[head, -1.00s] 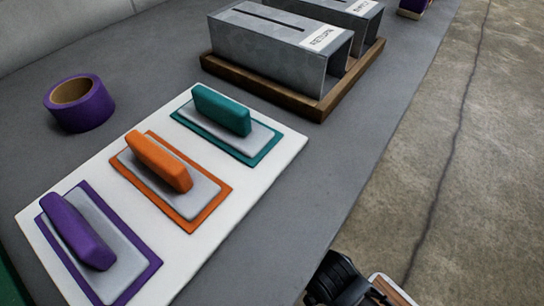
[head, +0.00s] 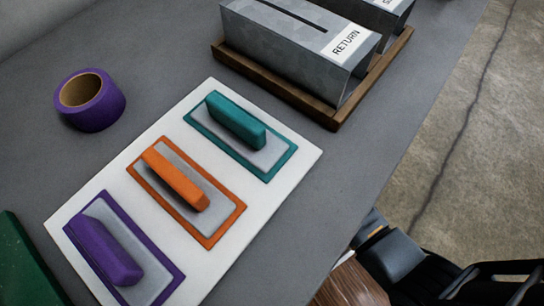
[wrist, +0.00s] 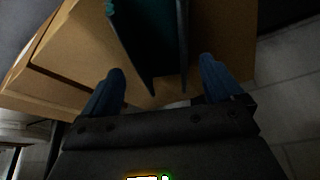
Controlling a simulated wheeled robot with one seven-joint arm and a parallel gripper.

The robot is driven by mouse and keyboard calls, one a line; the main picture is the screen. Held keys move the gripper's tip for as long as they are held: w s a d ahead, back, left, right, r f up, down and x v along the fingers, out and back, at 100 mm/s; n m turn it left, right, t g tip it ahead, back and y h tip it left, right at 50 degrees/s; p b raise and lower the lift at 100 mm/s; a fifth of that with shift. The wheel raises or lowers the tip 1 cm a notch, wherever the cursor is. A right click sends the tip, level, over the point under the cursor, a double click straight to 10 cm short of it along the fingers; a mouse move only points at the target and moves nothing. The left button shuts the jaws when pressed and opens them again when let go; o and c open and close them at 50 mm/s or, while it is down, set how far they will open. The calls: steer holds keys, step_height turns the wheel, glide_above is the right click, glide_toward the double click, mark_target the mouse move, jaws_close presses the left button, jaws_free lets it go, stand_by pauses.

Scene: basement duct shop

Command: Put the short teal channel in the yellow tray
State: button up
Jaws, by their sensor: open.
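In the wrist view a dark teal channel (wrist: 152,45), its walls edge-on, stands in front of a tan wooden surface and reaches down between my fingers. My gripper (wrist: 163,80) is open, with one blue fingertip on each side of the channel. A gap shows on both sides, so the fingers appear not to touch it. The far end of the channel runs out of the frame, so I cannot tell its length. I cannot make out a yellow tray in either view. The head view shows part of my arm at the lower right, but not my fingertips.
On the grey bench, a white board (head: 280,185) bears teal, orange and purple handled plates. A purple tape roll (head: 90,100) lies to their left. Grey metal boxes, one labelled RETURN (head: 310,50), stand in a wooden tray (head: 335,118). Concrete floor is at right.

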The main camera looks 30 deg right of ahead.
steer(key=x, duration=0.3)
steer(key=shift+f+b, duration=0.2)
steer(key=shift+b, duration=0.1)
steer(key=shift+a, duration=0.1)
steer(key=c, duration=1.2)
steer(key=shift+r, duration=0.15)
